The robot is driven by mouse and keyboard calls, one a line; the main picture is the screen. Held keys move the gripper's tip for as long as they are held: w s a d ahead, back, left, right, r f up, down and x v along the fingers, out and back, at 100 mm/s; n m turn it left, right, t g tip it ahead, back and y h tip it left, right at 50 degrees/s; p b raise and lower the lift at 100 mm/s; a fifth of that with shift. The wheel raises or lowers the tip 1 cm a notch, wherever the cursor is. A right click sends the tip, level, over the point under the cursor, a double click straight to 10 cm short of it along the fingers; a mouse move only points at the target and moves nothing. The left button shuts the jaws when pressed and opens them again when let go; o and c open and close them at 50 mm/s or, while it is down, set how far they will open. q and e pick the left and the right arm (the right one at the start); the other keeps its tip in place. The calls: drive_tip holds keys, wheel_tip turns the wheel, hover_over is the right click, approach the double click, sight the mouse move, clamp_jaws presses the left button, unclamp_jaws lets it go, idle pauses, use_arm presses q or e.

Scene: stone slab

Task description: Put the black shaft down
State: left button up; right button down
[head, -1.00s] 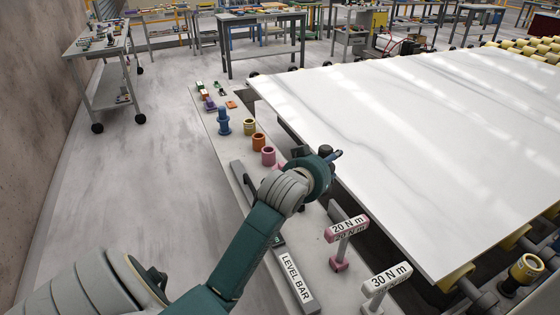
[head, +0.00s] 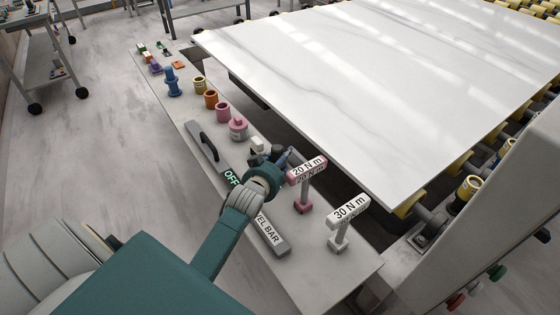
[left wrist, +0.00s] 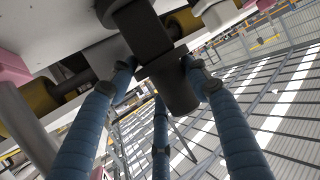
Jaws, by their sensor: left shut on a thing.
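The black shaft (left wrist: 178,88) shows in the left wrist view as a dark, stepped cylinder between my blue fingers. My left gripper (left wrist: 162,68) is shut on it, with a third finger below. In the head view my left gripper (head: 284,157) is over the right edge of the narrow bench, just left of the post labelled 20 N m. The shaft cannot be made out clearly there, as the gripper and wrist hide it. I cannot tell whether it touches anything beneath. My right gripper is not in view.
The grey bench (head: 305,262) carries a level bar (head: 268,238), a pink flanged part (head: 238,129), coloured rings, a blue part (head: 172,82) and a 30 N m post (head: 346,218). A large white slab (head: 370,90) lies right of it. A grey housing (head: 500,190) stands at right.

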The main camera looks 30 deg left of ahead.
use_arm(q)
drive_tip(key=shift+f, duration=0.15)
drive_tip(key=o, duration=1.2)
drive_tip(key=shift+f, duration=0.1)
drive_tip(key=shift+c, duration=0.2)
drive_tip(key=o, duration=0.3)
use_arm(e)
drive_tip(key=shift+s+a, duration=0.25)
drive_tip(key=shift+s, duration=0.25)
use_arm(q)
drive_tip(key=v, duration=1.2)
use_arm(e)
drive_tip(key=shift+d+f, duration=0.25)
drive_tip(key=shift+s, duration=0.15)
